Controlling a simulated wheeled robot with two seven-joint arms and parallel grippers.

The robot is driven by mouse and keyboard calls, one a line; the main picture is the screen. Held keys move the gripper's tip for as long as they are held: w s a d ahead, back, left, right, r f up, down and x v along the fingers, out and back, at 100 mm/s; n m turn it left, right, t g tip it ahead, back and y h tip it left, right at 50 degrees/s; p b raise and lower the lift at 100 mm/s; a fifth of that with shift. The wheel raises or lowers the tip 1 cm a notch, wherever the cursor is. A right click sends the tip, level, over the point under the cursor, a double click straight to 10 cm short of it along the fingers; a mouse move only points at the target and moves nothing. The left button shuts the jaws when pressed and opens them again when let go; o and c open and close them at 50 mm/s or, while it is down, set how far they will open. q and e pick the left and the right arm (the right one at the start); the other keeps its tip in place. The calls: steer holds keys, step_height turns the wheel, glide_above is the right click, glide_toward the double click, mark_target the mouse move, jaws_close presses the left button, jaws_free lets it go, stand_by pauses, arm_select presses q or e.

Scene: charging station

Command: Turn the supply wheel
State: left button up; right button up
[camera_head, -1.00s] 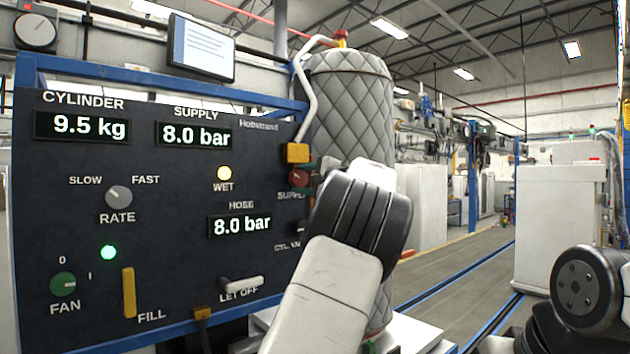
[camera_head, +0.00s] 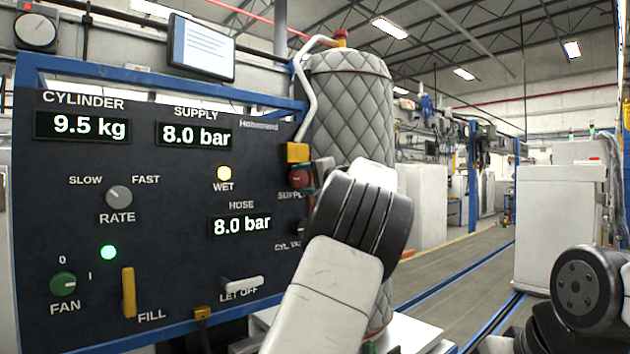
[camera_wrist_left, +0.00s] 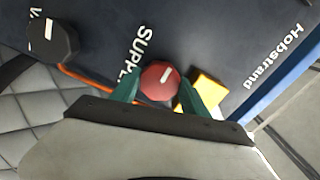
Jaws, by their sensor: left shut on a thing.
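The supply wheel (camera_head: 298,179) is a small red knob at the right edge of the dark panel, under a yellow block. In the left wrist view the supply wheel (camera_wrist_left: 160,76) is a red, faceted knob with a short white mark, beside the SUPPLY lettering. My left gripper (camera_wrist_left: 161,88) has its green fingers on either side of the wheel, shut on it. In the head view my left gripper (camera_head: 305,181) is partly hidden by my wrist. The SUPPLY display (camera_head: 194,135) reads 8.0 bar. My right gripper is not in view.
The panel (camera_head: 150,240) also carries a HOSE display (camera_head: 240,224) at 8.0 bar, a lit WET lamp (camera_head: 224,173) and a let-off lever (camera_head: 242,284). A dark knob (camera_wrist_left: 52,42) is near the wheel. A quilted grey cylinder (camera_head: 350,105) stands behind my left wrist.

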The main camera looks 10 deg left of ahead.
arm_select(q)
steer(key=shift+f, duration=0.1)
steer(key=o, duration=1.3)
steer(key=shift+o, duration=0.4)
steer(key=shift+r, duration=0.25)
